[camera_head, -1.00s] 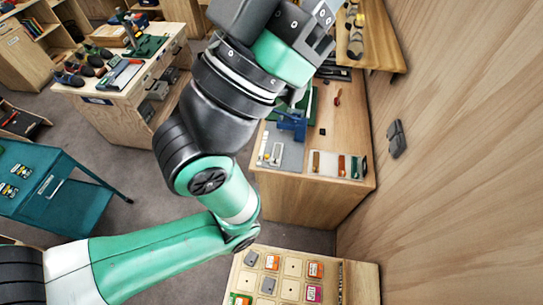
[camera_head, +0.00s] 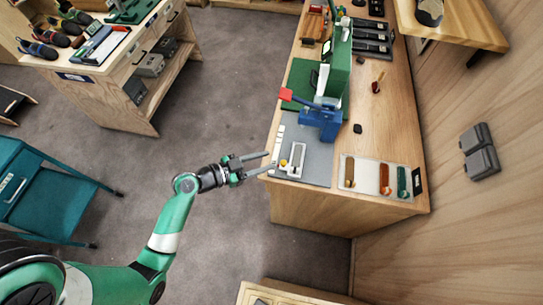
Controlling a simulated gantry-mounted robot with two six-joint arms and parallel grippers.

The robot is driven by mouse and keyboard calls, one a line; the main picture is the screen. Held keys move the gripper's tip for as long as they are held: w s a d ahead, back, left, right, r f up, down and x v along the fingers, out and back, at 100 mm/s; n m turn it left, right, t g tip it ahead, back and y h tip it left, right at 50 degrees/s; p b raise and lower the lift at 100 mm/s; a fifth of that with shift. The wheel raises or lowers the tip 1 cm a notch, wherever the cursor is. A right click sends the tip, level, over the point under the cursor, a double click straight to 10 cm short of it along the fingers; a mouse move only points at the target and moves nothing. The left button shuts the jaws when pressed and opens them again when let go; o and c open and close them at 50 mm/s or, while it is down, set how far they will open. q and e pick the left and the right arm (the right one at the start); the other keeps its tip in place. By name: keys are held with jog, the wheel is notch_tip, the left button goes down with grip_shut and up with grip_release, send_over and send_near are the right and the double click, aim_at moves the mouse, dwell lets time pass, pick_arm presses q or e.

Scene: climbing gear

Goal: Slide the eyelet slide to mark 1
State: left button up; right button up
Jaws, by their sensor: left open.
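A grey board (camera_head: 318,165) lies on the wooden workbench. A small white-and-grey slotted piece (camera_head: 298,156) sits on it, with a yellow knob (camera_head: 283,162) at its left; this looks like the eyelet slide. A pale strip (camera_head: 278,142) runs along the board's left edge; any mark numbers on it are too small to read. My left gripper (camera_head: 270,162) is open and empty at the bench's left edge, its fingers pointing right toward the yellow knob, apart from it. My right gripper is out of view.
A blue tool (camera_head: 320,120) with a red handle end (camera_head: 286,94) stands just behind the slide. A green press (camera_head: 338,70) is farther back. A tray (camera_head: 364,187) with coloured pieces lies to the right. Open floor (camera_head: 215,100) is left of the bench.

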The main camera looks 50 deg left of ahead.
pick_arm(q)
jog(key=n+y+b, duration=0.1)
jog(key=n+b, duration=0.1)
send_near(282, 164)
jog(key=v, duration=0.3)
jog(key=shift+g, duration=0.4)
jog(key=x, duration=0.7)
jog(key=b+x, duration=0.1)
jog(key=x, duration=0.3)
jog(key=shift+w+r, duration=0.35)
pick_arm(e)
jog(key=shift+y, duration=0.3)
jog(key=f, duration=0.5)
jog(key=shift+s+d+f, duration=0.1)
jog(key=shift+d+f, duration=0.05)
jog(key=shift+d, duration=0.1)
pick_arm(q)
jog(key=shift+c, duration=0.2)
grip_shut()
